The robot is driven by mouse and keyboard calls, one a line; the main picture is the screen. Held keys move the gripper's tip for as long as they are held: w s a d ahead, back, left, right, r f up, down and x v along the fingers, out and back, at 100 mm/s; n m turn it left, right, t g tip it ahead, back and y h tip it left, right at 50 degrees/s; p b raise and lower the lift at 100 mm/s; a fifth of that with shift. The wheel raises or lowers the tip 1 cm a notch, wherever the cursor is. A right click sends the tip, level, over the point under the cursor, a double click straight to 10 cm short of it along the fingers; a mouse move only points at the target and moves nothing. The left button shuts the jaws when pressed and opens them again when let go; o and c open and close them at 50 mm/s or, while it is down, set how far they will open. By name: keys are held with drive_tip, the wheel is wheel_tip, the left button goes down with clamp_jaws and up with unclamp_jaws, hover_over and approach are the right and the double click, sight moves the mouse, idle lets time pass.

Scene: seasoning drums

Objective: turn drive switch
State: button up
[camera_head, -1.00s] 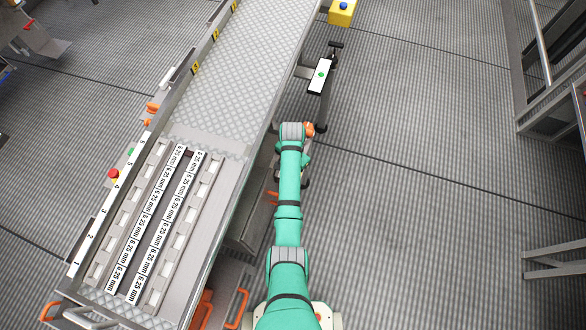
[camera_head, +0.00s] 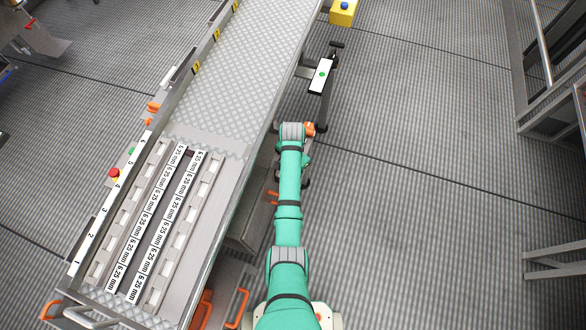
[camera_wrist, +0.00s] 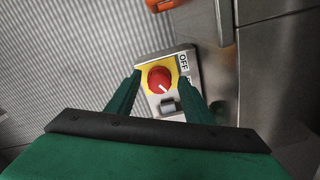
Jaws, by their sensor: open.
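The drive switch (camera_wrist: 160,80) is a round red knob with a white pointer line on a yellow plate, in the middle of the wrist view. It sits on a small grey box (camera_wrist: 181,62) with an "OFF" label at its right. My gripper (camera_wrist: 161,84) is open, with one green finger on each side of the knob. I cannot tell whether the fingers touch it. A small grey part shows just below the knob, between the fingers. In the head view my green arm reaches along the machine's right side, and the switch is hidden there.
The grey machine (camera_head: 222,82) runs up the left of the head view. An orange part (camera_wrist: 158,4) and metal panels (camera_wrist: 280,70) lie close to the switch. A stand with a green button (camera_head: 322,75) is farther up.

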wheel_tip(320, 180, up, 11)
drive_tip(key=shift+f, duration=0.15)
drive_tip(key=shift+w, duration=0.1)
idle(0.6)
drive_tip(key=shift+d, duration=0.1)
drive_tip(key=s+d+f+n+t, duration=0.2)
drive_tip(key=s+d+f+t, duration=0.15)
drive_tip(key=s+f, duration=0.55)
drive_tip(key=s+n+t, duration=0.2)
drive_tip(key=s+t, duration=0.2)
drive_tip(key=s, duration=0.5)
drive_tip(key=s+a+r+n+t, duration=0.1)
drive_tip(key=s+r+t, duration=0.3)
drive_tip(key=s+r, duration=0.6)
drive_tip(key=s+a+r+n+t, duration=0.2)
drive_tip(key=s+r, duration=0.7)
drive_tip(key=r, duration=0.8)
drive_tip(key=shift+s+n+t, duration=0.4)
drive_tip(key=shift+n+t, duration=0.4)
drive_tip(key=shift+t, duration=0.15)
